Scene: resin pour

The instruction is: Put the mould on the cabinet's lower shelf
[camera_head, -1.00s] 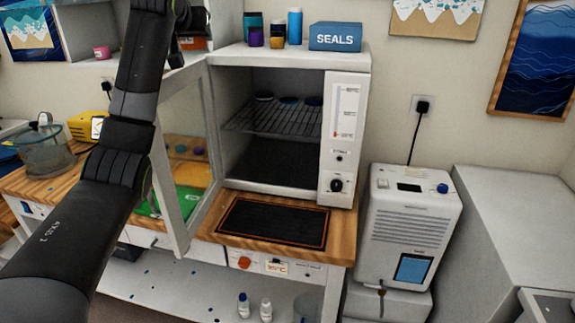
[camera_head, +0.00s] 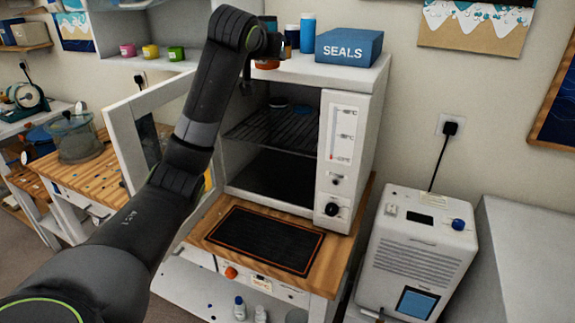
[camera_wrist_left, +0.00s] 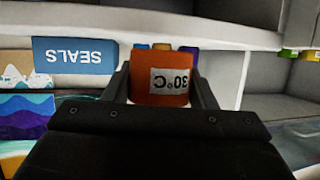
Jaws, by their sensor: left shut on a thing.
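The mould is an orange block (camera_wrist_left: 160,88) with a white label reading "30°C", upside down in the left wrist view. My left gripper (camera_wrist_left: 160,80) is shut on it, with a finger on each side. In the head view the mould (camera_head: 267,64) shows as a small orange piece below my left gripper (camera_head: 265,48), in front of the cabinet's upper front edge. The white cabinet (camera_head: 350,82) has its glazed door (camera_head: 121,140) swung open to the left. Inside are a wire shelf (camera_head: 290,135) and a dark lower floor (camera_head: 275,178). My right gripper is out of view.
A dark mat (camera_head: 264,240) lies on the wooden top before the cabinet. A blue SEALS box (camera_head: 349,46) and bottles stand on the cabinet. A white machine (camera_head: 418,250) stands at right. My arm partly covers the door.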

